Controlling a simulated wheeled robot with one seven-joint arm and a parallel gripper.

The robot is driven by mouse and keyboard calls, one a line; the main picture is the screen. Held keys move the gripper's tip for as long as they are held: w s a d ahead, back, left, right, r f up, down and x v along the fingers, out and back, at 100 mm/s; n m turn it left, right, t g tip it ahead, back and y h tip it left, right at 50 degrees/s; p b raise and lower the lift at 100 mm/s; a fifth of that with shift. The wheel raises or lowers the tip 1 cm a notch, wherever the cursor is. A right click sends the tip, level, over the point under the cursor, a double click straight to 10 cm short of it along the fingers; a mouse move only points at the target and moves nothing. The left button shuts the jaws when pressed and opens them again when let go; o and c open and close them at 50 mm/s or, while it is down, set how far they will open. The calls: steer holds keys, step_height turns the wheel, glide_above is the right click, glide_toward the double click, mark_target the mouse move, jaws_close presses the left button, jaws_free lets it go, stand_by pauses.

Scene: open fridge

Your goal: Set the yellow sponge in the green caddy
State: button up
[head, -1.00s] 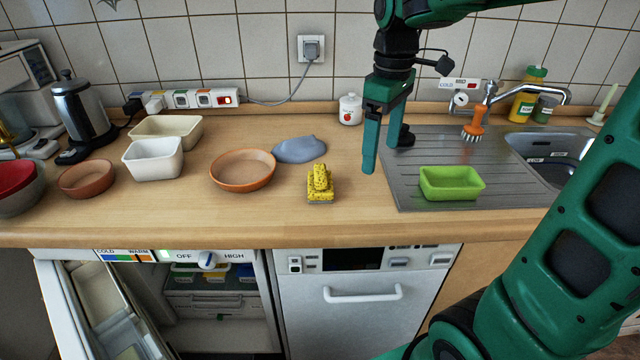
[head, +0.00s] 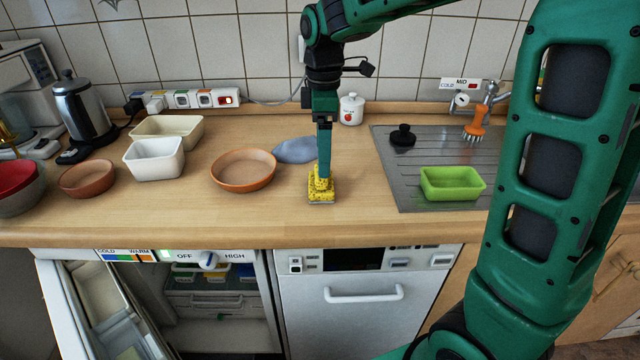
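The yellow sponge (head: 321,192) sits on the wooden counter near its front edge, with a narrower upright part on top and a thin greyish underside. My gripper (head: 323,172) points straight down over it, fingertips at the sponge's upper part. The fingers are seen edge-on, one hiding the other, so I cannot tell whether they are open or closed on it. The green caddy (head: 452,184) is an empty rectangular tub standing on the steel drainboard to the right.
A terracotta dish (head: 243,171) and a grey-blue cloth-like thing (head: 294,150) lie left of the sponge. A white jar (head: 350,109) stands behind, a black stopper (head: 402,136) on the drainboard (head: 390,173). The counter between sponge and drainboard is clear.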

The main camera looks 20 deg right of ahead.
mark_target(321, 182)
steer(key=f, duration=0.5)
steer(key=shift+a, duration=0.2)
steer(key=c, duration=1.2)
steer(key=shift+r, duration=0.1)
